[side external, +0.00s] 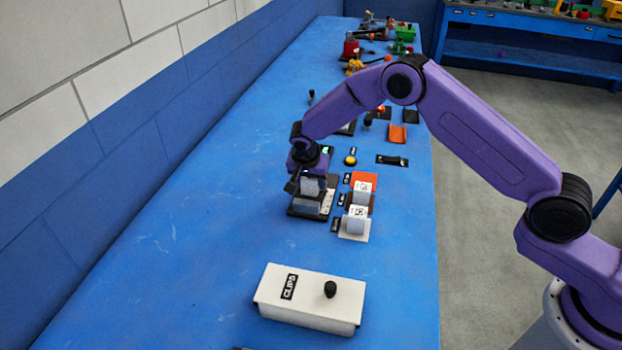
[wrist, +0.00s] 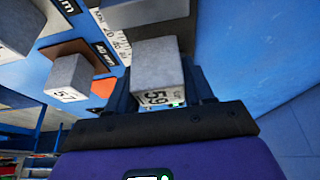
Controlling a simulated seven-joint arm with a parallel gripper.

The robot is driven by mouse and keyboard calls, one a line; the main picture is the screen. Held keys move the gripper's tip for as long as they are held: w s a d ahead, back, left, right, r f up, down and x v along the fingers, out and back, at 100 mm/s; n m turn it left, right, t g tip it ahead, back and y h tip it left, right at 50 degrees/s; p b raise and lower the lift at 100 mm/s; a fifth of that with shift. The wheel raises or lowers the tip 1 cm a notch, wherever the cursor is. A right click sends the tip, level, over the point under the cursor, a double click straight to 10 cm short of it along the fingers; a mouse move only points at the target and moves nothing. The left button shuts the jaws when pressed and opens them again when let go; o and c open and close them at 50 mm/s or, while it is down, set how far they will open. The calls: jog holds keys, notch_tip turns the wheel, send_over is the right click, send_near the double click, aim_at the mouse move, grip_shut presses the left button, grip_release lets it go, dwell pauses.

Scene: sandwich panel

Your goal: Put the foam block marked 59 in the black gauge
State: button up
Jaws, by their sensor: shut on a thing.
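The grey foam block marked 59 (wrist: 157,70) is between the fingers of my gripper (wrist: 160,92) in the wrist view, its printed label toward the camera. In the side view my gripper (side external: 309,172) points down and holds the grey block (side external: 313,187) over the black gauge (side external: 294,211). The gauge is a dark base with a white scale strip, which also shows in the wrist view (wrist: 106,32). A second grey block-like piece (wrist: 146,13) sits at the gauge, beyond the held block. Whether the held block touches the gauge is hard to tell.
A block marked 57 (wrist: 68,75) shows in the wrist view. A white CLIPS box (side external: 310,312) stands in front. The blue table's left side is clear.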

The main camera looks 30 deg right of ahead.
jog(key=shift+f, duration=1.1)
dwell(1.1)
jog(key=o, duration=1.4)
jog(key=shift+o, duration=0.2)
jog(key=shift+r, duration=4.25)
